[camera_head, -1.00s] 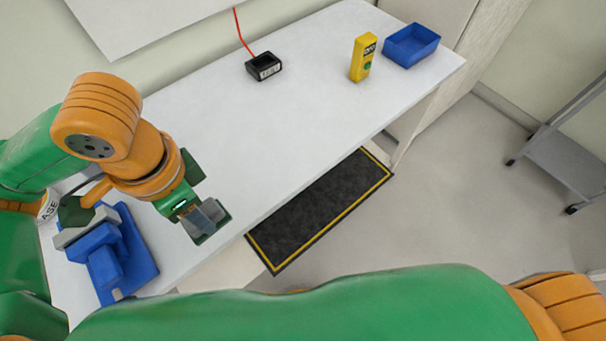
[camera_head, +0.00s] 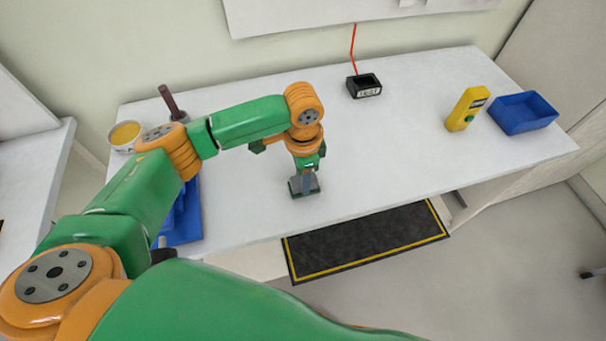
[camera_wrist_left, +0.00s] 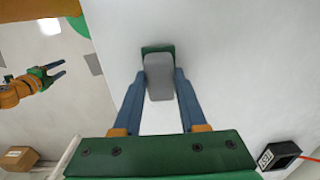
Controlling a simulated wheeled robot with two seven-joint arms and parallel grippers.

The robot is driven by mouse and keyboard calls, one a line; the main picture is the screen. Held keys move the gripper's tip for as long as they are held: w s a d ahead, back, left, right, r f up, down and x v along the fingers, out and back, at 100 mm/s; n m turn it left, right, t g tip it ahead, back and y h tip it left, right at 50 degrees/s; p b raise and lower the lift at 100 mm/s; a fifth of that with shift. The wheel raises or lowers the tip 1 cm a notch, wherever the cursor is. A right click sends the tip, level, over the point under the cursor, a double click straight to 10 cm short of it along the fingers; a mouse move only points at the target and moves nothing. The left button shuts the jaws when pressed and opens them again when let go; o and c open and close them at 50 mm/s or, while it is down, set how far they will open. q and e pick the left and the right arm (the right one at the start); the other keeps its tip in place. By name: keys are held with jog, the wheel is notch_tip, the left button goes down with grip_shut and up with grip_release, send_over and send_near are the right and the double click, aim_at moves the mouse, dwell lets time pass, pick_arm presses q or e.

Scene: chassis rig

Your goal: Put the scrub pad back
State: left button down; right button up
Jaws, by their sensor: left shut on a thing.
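The scrub pad has a dark green base with a grey block on it. In the head view its green base (camera_head: 293,188) shows below my left gripper (camera_head: 305,184), over the left-middle part of the white table, near the front edge. In the left wrist view the grey block of the scrub pad (camera_wrist_left: 159,80) sits between the two blue fingers of my left gripper (camera_wrist_left: 158,88), which is shut on it. I cannot tell whether the base touches the table. My right gripper (camera_wrist_left: 60,71) shows in the left wrist view with its fingers apart and empty.
A blue fixture (camera_head: 186,222) stands at the table's left, partly behind my arm. A yellow-filled cup (camera_head: 125,134) is at the back left. A black device (camera_head: 365,86), a yellow box (camera_head: 467,109) and a blue bin (camera_head: 524,113) stand to the right. The middle is clear.

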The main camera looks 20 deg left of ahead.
pick_arm(q)
jog(key=shift+d+f, duration=0.1)
jog(key=shift+f, duration=0.1)
jog(key=shift+c, duration=2.3)
grip_release()
jog(key=shift+f, duration=0.1)
notch_tip(320, 180, up, 12)
jog(key=shift+r+b, duration=0.2)
jog(key=shift+b, duration=0.15)
